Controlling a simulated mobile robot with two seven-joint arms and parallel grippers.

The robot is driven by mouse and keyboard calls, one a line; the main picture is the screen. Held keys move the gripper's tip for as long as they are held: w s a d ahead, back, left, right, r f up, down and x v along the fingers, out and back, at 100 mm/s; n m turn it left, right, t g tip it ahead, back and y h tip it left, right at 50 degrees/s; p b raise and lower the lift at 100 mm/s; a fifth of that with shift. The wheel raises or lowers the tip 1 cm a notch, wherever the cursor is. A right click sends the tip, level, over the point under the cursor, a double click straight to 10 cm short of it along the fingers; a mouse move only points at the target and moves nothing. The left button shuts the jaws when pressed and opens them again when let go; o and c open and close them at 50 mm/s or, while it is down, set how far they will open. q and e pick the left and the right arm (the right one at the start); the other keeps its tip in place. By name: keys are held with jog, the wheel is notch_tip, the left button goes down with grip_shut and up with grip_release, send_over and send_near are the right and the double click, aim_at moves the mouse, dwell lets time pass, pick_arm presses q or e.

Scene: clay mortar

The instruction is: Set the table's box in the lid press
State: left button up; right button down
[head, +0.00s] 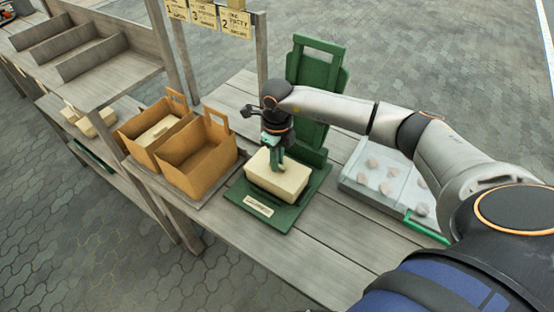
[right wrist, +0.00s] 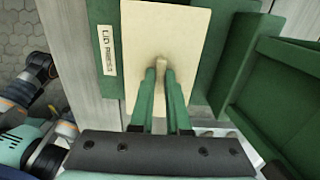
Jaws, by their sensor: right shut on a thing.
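The cream box (head: 278,174) sits on the green base of the lid press (head: 284,216), whose tall green back part stands behind it. My right gripper (head: 276,160) points down at the top of the box and is shut on it. In the right wrist view, the green fingers (right wrist: 163,72) close on a small cream piece at the middle of the box top (right wrist: 160,30). The label reading LID PRESS (right wrist: 107,50) shows beside the box. Whether the box bottom rests fully on the base is hard to tell. My left gripper is not in view.
Two open tan cartons (head: 205,160) stand left of the press, one with a cream box inside. A pale tray with lumps (head: 385,182) and a green handle lies to the right. An empty wooden shelf (head: 85,65) is at upper left. Bare planks (head: 330,250) lie in front.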

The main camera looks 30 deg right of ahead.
jog(key=shift+f, duration=0.3)
jog(key=shift+f, duration=0.1)
jog(key=shift+f, duration=0.15)
jog(key=c, duration=0.9)
grip_release()
notch_tip(320, 180, up, 13)
jog(key=b, duration=0.1)
jog(key=shift+f, duration=0.2)
